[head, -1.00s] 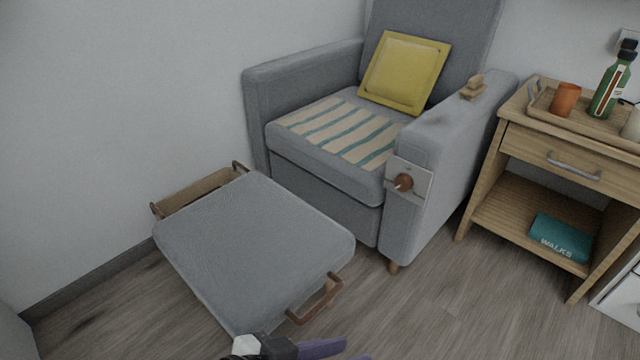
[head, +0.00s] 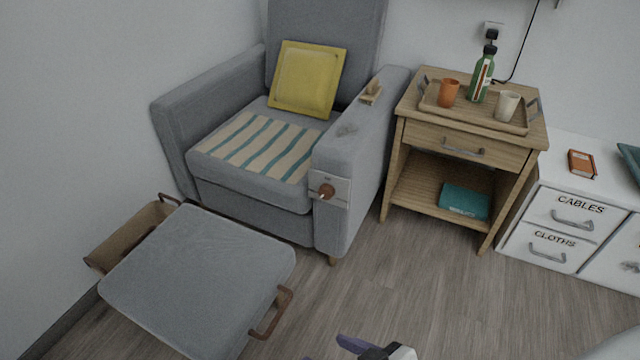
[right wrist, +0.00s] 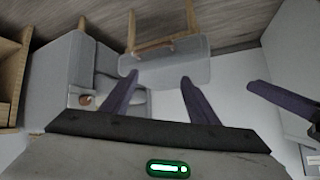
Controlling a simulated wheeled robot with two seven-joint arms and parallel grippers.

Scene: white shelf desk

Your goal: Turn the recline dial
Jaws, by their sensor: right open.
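The recline dial is a round brown knob (head: 327,191) on a pale plate (head: 338,184) at the front of the grey armchair's (head: 345,215) right armrest. In the right wrist view the knob (right wrist: 85,100) shows left of my fingers. My right gripper (right wrist: 159,76) is open and empty, its two purple fingers apart. In the head view only part of it (head: 325,349) shows at the bottom edge, well short of the dial. A single purple finger (right wrist: 270,93), seemingly of my left gripper, shows at the right of the wrist view; its jaw opening is hidden.
A grey padded footrest (head: 200,275) with brown handles stands before the chair at the left. A wooden side table (head: 407,128) with a tray (head: 515,127) stands right of it. White drawers (head: 565,215) are farther right. The floor (head: 420,285) before the dial is clear.

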